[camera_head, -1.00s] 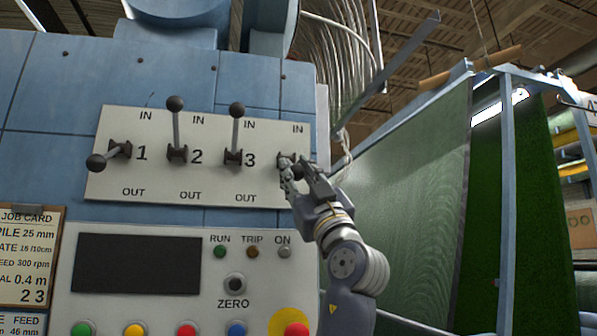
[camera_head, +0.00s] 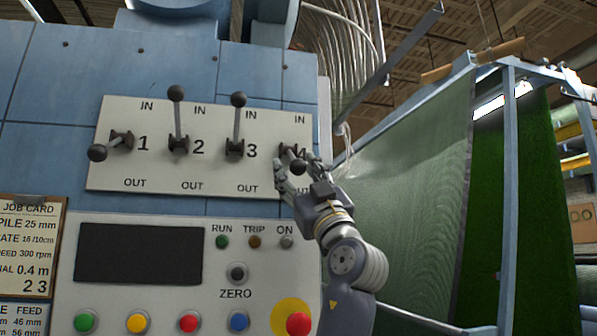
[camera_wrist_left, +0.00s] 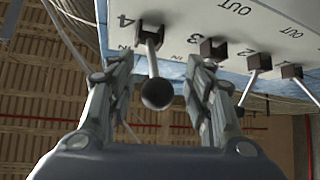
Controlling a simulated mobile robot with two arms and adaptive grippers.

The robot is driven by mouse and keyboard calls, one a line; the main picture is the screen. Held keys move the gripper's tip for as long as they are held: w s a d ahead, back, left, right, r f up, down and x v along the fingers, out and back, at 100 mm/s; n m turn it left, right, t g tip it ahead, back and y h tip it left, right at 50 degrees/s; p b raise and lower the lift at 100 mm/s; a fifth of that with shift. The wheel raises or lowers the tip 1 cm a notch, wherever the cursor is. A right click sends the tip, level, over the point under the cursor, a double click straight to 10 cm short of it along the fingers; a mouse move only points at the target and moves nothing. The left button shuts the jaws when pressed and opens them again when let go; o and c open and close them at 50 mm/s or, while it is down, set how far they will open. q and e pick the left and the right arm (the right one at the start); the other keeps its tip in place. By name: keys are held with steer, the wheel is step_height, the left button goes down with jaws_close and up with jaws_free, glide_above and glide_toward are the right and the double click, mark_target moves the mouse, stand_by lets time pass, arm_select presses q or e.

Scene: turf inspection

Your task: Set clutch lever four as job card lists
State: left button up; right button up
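Clutch lever four (camera_head: 298,167) has a dark round knob and sits at the right end of the white lever panel (camera_head: 215,187). Its knob hangs a little below its pivot, toward the OUT side. My left gripper (camera_head: 297,168) is open, with one finger on each side of the knob. The left wrist view shows the lever four knob (camera_wrist_left: 157,94) between the spread fingers (camera_wrist_left: 155,100), with gaps on both sides. The job card (camera_head: 30,250) at the left shows "2 3" at its bottom; its left edge is cut off. My right gripper is not in view.
Levers two (camera_head: 177,115) and three (camera_head: 237,120) point up to IN. Lever one (camera_head: 108,146) points left and slightly down. Below are a dark screen (camera_head: 138,253), several coloured buttons and a red button (camera_head: 298,323). Green turf (camera_head: 410,200) hangs at the right.

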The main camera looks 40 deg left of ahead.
arm_select(q)
steer(key=shift+s+d+r, duration=0.15)
steer(key=shift+s+d, duration=0.1)
steer(key=shift+d, duration=0.15)
steer(key=v, duration=1.1)
steer(key=shift+f, duration=0.45)
